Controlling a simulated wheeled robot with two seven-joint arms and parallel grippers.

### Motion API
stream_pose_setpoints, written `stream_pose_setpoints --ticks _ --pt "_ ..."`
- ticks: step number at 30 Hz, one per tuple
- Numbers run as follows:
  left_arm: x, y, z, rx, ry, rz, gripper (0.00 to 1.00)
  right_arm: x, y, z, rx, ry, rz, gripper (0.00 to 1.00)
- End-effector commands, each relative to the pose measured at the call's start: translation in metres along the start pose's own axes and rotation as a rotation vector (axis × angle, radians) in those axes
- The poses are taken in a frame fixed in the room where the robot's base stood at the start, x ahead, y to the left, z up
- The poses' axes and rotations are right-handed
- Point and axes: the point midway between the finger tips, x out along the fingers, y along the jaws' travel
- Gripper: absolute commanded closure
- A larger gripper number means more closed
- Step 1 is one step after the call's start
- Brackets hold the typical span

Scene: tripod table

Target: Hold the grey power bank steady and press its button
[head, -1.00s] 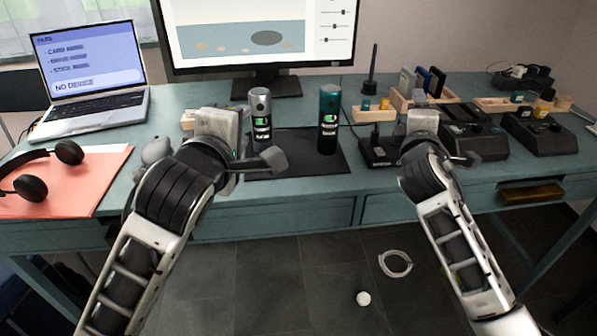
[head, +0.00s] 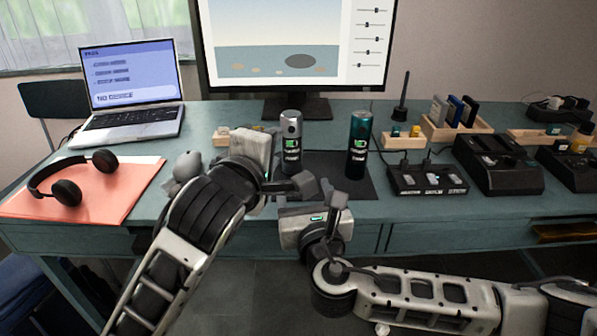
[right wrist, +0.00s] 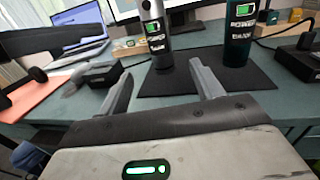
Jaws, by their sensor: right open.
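The grey power bank (head: 291,152) stands upright on the dark mat (head: 325,164). A round button (head: 291,123) shows near its top. It also stands in the right wrist view (right wrist: 156,35), its top cut off. My left gripper (head: 281,163) is close to its left side on the table; whether it touches, and its finger gap, I cannot tell. My right gripper (head: 310,204) is in front of the table edge, below the mat. In the right wrist view its fingers (right wrist: 163,86) are apart and empty, pointing toward the grey power bank.
A teal power bank (head: 358,147) stands right of the grey one. Right of the mat are a charging dock (head: 427,180) and a black device (head: 497,163). A monitor (head: 295,45) stands behind. Headphones (head: 67,191) and a laptop (head: 133,112) are at left.

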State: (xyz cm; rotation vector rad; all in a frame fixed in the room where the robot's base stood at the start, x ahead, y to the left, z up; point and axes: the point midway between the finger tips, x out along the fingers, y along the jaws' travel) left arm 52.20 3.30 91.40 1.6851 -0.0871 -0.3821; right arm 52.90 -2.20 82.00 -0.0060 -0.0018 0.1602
Motion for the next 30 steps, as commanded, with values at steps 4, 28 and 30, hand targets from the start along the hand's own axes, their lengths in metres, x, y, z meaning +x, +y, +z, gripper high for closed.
stream_pose_setpoints --ticks 4,28,30 --pt "0.0 0.0 0.0 0.0 0.0 0.0 0.64 0.024 0.0 0.001 0.001 -0.001 -0.002 0.34" --pt "0.0 0.0 0.0 0.0 0.0 0.0 0.64 0.148 0.0 0.001 0.005 0.0 0.0 0.34" --pt "0.0 0.0 0.0 0.0 0.0 0.0 0.64 0.149 0.0 0.0 0.005 0.0 0.0 0.34"
